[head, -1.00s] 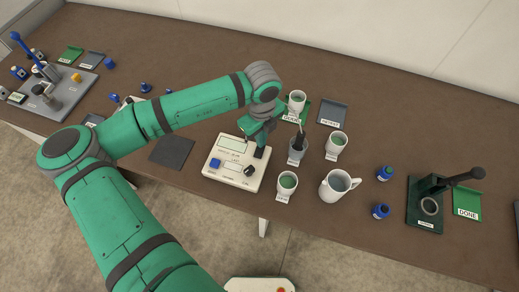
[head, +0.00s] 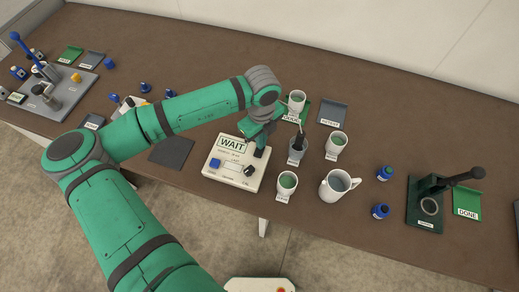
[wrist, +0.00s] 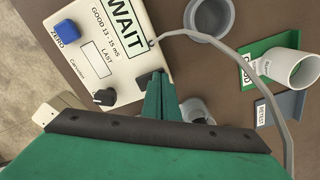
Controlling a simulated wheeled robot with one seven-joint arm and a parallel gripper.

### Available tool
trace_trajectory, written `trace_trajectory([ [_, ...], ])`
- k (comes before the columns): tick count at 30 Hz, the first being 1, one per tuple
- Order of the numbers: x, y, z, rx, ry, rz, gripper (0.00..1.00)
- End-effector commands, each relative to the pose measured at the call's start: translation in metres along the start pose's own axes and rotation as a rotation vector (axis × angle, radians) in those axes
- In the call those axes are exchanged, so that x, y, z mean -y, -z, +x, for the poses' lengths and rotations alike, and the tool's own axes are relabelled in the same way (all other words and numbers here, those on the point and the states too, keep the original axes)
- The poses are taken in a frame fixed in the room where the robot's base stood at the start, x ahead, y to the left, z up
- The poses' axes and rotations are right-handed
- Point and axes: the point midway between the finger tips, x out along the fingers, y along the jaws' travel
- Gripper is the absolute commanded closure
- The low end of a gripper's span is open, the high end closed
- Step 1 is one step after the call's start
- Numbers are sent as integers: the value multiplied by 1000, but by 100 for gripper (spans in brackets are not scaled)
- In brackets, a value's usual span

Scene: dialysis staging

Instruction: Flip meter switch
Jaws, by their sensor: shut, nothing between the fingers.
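The meter (head: 236,166) is a cream box on the table, with a blue ZERO button, a black knob and a display reading WAIT. It also shows in the wrist view (wrist: 97,60), with the WAIT display (wrist: 124,27) at the top. My gripper (wrist: 157,84) is shut and empty, with its fingertips at the black switch on the meter's edge beside the display. The fingers hide part of the switch, so its position is hard to tell. In the head view my gripper (head: 260,150) is over the meter's right side.
A grey cup (head: 297,152) with a dark probe stands right of the meter, its cable arching past my gripper. Cups (head: 287,183) and a white jug (head: 335,186) stand close by. A dark pad (head: 171,152) lies left of the meter.

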Motion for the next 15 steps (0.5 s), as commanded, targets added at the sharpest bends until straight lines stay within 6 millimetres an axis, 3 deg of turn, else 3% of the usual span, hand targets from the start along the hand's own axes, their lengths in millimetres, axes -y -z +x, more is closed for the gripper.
trace_trajectory([
  [5, 0, 0, -1, 0, -1, 0, 100],
  [15, 1, 1, -24, 0, 0, 2, 100],
])
